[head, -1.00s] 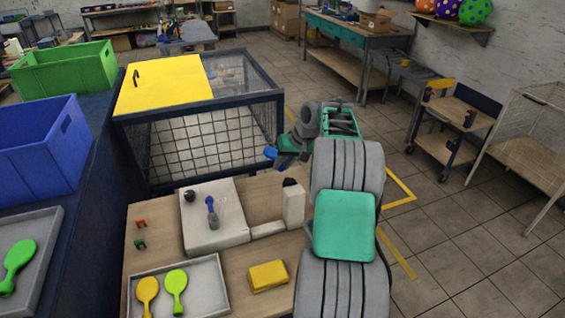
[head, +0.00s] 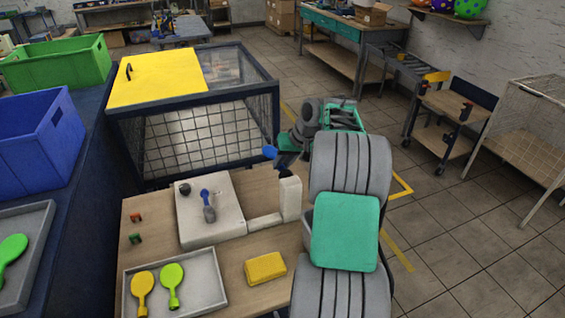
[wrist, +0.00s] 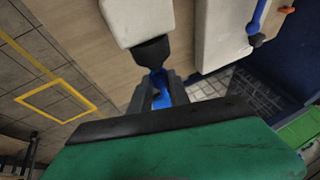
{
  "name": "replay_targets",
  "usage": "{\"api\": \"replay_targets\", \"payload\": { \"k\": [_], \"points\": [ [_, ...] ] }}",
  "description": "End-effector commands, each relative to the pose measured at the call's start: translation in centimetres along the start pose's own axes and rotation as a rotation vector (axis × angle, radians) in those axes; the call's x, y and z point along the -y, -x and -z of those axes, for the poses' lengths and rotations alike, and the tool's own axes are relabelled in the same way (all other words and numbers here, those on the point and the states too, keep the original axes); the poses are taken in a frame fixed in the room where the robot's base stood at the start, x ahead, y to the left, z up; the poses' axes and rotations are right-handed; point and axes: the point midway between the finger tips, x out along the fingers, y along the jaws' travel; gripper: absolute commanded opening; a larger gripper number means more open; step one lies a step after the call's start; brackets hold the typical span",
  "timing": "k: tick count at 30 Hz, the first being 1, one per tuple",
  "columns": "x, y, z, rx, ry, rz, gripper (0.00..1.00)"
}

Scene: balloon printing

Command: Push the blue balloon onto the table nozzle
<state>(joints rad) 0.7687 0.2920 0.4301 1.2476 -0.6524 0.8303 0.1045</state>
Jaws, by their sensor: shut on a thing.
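The blue balloon (head: 269,152) is pinched in my gripper (head: 284,150), and its blue end sticks out to the left of the jaws in the head view. In the wrist view my gripper (wrist: 160,92) is shut on the balloon (wrist: 157,77). The black table nozzle (wrist: 152,51) is right at the balloon's end there; I cannot tell whether the balloon is around it or only touching. In the head view the dark nozzle (head: 284,173) tops a white post (head: 290,200), just below my gripper.
A white block (head: 188,225) holding a blue-handled tool (head: 207,204) stands left of the post. A yellow block (head: 265,267) and a grey tray (head: 208,288) with yellow and green paddles lie in front. A meshed cage (head: 200,135) stands behind the table.

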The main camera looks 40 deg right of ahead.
Motion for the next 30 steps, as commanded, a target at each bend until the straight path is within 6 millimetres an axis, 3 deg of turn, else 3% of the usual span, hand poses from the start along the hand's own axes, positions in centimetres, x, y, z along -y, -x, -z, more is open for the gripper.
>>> {"api": "replay_targets", "payload": {
  "k": [30],
  "points": [
    [-0.01, 0.26, -0.72, 0.0, 0.001, 0.0, 0.0]
  ]
}}
